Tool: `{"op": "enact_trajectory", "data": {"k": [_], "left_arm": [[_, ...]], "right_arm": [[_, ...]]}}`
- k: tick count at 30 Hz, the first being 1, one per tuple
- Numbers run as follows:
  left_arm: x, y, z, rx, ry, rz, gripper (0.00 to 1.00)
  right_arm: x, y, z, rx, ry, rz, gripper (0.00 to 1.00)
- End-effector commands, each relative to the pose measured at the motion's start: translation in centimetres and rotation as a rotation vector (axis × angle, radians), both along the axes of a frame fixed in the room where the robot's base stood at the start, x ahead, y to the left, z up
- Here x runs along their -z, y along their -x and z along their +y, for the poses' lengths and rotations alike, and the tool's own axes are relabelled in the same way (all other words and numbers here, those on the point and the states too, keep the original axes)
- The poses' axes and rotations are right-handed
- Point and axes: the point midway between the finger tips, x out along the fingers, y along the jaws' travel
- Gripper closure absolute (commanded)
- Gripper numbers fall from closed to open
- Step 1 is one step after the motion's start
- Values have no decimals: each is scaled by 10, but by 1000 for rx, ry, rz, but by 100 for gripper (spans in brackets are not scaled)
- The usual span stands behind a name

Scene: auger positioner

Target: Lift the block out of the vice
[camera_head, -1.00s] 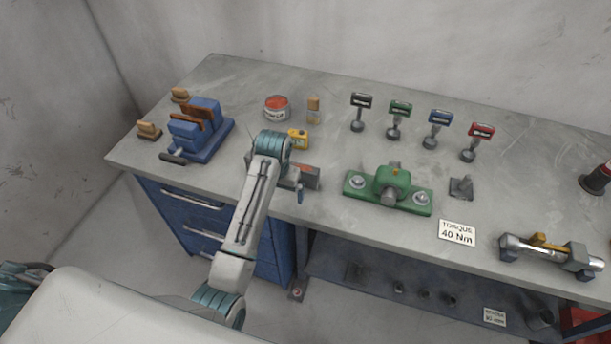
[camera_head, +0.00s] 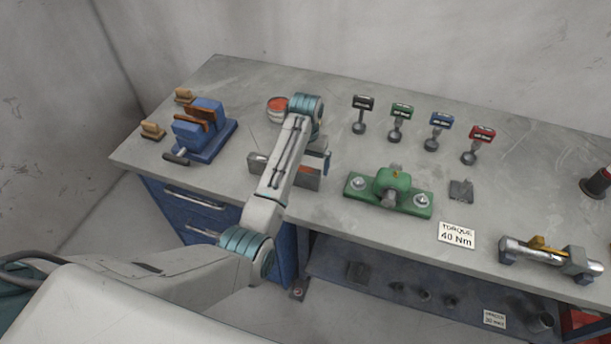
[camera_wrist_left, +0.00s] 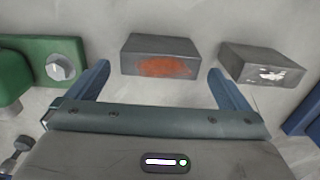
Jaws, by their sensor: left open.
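The blue vice (camera_head: 205,140) stands at the left end of the bench, its handle toward the front. Rust-brown pieces (camera_head: 201,114) show at its jaws; I cannot tell whether a block sits between them. A grey block with a red-orange patch (camera_wrist_left: 160,56) lies on the bench; in the head view it (camera_head: 308,181) is partly behind my arm. A second grey block with a white mark (camera_wrist_left: 262,66) lies beside it, toward the vice. My left gripper (camera_wrist_left: 158,76) is open and empty, its fingers to either side of the red-patched block in the wrist view. My right gripper is out of view.
A green fixture (camera_head: 391,186) is bolted right of the blocks. Several small gauges (camera_head: 400,115) stand behind it. Wooden pieces (camera_head: 152,130) lie left of the vice. A red-topped tin (camera_head: 277,107) stands behind my arm. Bench between vice and blocks is clear.

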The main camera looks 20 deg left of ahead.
Motion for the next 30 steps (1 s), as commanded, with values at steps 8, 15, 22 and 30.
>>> {"op": "enact_trajectory", "data": {"k": [8, 15, 22, 30], "left_arm": [[30, 4, 0, 0, 0, 5, 0], [52, 3, 0, -1, 0, 1, 0], [52, 3, 0, -1, 0, 0, 10], [52, 3, 0, 0, 0, 0, 63]], "right_arm": [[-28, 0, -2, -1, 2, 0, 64], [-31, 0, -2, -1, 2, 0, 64], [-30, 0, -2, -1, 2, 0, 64], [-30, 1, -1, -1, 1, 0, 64]]}}
